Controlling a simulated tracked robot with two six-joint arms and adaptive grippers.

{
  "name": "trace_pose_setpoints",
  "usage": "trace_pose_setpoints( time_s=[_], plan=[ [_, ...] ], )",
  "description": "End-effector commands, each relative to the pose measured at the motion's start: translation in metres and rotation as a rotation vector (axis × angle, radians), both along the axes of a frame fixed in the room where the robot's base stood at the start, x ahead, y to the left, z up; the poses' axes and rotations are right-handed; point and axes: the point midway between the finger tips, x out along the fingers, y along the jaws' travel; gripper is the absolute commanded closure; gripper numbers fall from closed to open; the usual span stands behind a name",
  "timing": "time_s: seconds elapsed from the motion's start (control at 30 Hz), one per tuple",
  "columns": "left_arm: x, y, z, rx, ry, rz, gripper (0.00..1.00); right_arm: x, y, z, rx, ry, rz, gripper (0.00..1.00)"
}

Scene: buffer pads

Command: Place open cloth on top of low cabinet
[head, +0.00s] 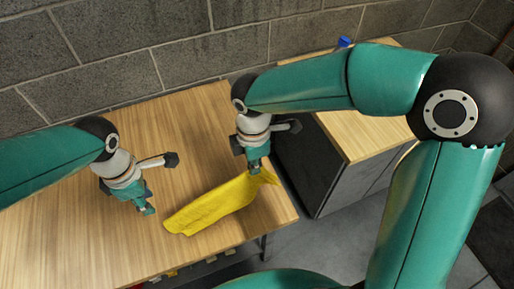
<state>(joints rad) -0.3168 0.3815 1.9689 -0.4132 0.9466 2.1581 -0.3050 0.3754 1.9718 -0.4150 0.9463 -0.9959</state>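A yellow cloth (212,205) shows on the wooden table, stretched from the table's middle toward its right edge. My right gripper (257,168) is at the cloth's upper right end, and its fingertips meet the cloth there. It looks shut on the cloth. My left gripper (149,210) is just left of the cloth's lower left end, with a small gap between them; its finger opening is too small to tell. The low cabinet (365,134) stands right of the table, with a wooden top and dark grey sides. My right arm hides part of its top.
The wooden table (60,235) has free room at its left and back. A small blue object (344,42) is at the cabinet top's back edge. A grey block wall (180,50) runs behind. A gap of floor separates table and cabinet at the front.

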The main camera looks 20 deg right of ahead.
Motion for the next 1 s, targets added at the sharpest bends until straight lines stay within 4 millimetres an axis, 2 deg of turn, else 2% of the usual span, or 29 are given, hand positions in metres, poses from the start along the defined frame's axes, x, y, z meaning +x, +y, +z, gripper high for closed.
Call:
trace_pose_setpoints(
  time_s=[0.17, 0.37, 0.57, 0.8, 1.0],
  plan=[
    [0.0, 0.0, 0.0001, 0.0, 0.0, 0.0, 0.65, 0.0, 0.0, 0.0001, 0.0, 0.0, 0.0, 1.0],
    [0.0, 0.0, 0.0, 0.0, 0.0, 0.0, 0.34, 0.0, 0.0, 0.0001, 0.0, 0.0, 0.0, 1.0],
    [0.0, 0.0, 0.0, 0.0, 0.0, 0.0, 0.34, 0.0, 0.0, 0.0001, 0.0, 0.0, 0.0, 1.0],
    [0.0, 0.0, 0.0, 0.0, 0.0, 0.0, 0.0, 0.0, 0.0, 0.0001, 0.0, 0.0, 0.0, 1.0],
    [0.0, 0.0, 0.0, 0.0, 0.0, 0.0, 0.0, 0.0, 0.0, 0.0001, 0.0, 0.0, 0.0, 1.0]
  ],
)
